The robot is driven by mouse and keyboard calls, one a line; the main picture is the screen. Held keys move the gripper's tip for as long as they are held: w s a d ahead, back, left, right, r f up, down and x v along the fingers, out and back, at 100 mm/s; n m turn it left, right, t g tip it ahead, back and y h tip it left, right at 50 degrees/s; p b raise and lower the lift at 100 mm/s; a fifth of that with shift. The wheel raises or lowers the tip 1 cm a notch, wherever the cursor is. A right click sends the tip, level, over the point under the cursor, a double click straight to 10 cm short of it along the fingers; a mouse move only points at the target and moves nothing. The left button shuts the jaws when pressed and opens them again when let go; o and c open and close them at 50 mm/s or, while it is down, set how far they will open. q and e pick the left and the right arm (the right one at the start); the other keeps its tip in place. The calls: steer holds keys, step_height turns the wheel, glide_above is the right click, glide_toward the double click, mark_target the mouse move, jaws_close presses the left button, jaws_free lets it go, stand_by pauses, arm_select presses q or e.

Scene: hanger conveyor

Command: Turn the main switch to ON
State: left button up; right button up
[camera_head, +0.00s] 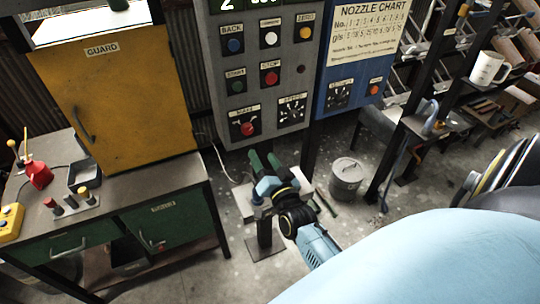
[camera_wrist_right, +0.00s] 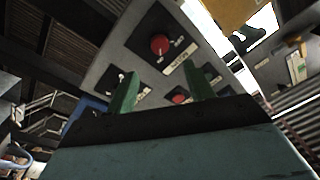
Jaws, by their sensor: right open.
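The main switch (camera_head: 247,128) is a red knob on a dark plate at the lower left of the grey control panel (camera_head: 213,60). The matching red knob (camera_wrist_right: 160,45) shows in the right wrist view, above and between the fingers. Its exact setting is too small to read. My right gripper (camera_head: 263,158) has green fingers, spread apart and empty. It is below the panel's lower edge in the head view, apart from the knob. The fingers (camera_wrist_right: 163,88) also show in the wrist view, pointing toward the panel. My left gripper is not in view.
A dial (camera_head: 291,109) sits right of the switch, and a red STOP button (camera_head: 270,75) above it. A blue panel (camera_head: 338,95) is at right, a yellow guard cabinet (camera_head: 120,100) at left. A grey bucket (camera_head: 346,180) stands on the floor.

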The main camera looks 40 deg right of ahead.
steer(key=shift+v, duration=1.85)
steer(key=shift+f, duration=0.1)
